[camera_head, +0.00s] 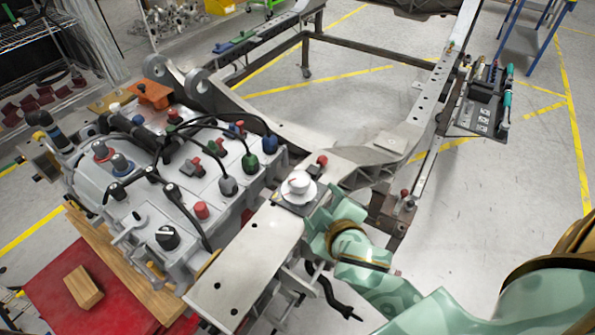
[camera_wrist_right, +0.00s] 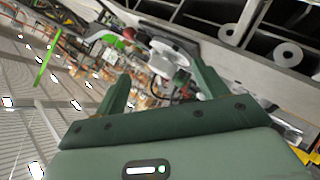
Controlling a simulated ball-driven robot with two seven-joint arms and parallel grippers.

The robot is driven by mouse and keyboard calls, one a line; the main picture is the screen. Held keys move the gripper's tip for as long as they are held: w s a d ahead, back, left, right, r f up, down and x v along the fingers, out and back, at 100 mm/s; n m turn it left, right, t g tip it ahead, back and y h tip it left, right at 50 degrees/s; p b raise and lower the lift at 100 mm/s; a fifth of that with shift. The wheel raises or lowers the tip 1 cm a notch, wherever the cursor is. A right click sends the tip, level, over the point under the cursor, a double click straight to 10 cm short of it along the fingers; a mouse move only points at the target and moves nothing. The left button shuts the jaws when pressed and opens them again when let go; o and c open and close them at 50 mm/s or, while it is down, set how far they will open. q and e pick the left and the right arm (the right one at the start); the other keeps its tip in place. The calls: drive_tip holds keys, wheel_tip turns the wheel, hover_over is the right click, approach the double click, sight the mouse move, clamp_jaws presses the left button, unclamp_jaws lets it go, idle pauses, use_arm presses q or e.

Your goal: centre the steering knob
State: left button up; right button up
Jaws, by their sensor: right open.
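A white round knob (camera_head: 299,184), which I take as the steering knob, stands upright on a wider white disc over a dark square plate. It also shows in the right wrist view (camera_wrist_right: 173,50), beyond the fingers and partly covered by one of them. My right gripper (camera_wrist_right: 163,82) is open, with nothing held between its two green fingers. In the head view the right gripper (camera_head: 318,215) is close beside the knob, on its lower right; whether it touches cannot be told. Its fingertips are hard to make out there. My left gripper is not in view.
A grey control box (camera_head: 150,205) with coloured buttons, a black dial and cables stands left of the knob. A flat metal plate (camera_head: 250,255) lies in front. A red-tipped lever (camera_head: 321,160) rises just behind the knob. The metal chassis frame (camera_head: 385,145) extends behind.

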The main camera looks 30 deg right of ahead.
drive_tip(key=w+a+r+n+t+y, duration=0.3)
drive_tip(key=w+a+r+n+y, duration=0.15)
drive_tip(key=a+r+y, duration=0.55)
drive_tip(key=w+a+r+n+t+y, duration=0.45)
drive_tip(key=a+r, duration=0.35)
drive_tip(key=r, duration=0.3)
drive_tip(key=s+a+r+n+g+y, duration=0.2)
drive_tip(key=s+a+n+g+y, duration=0.4)
drive_tip(key=a+n+g+y, duration=0.6)
drive_tip(key=m+g+h, duration=0.4)
drive_tip(key=g+h, duration=0.4)
drive_tip(key=h, duration=1.6)
hover_over(299, 177)
wheel_tip(299, 177, down, 8)
drive_tip(key=shift+t, duration=0.25)
wheel_tip(299, 177, down, 15)
drive_tip(key=b, duration=0.3)
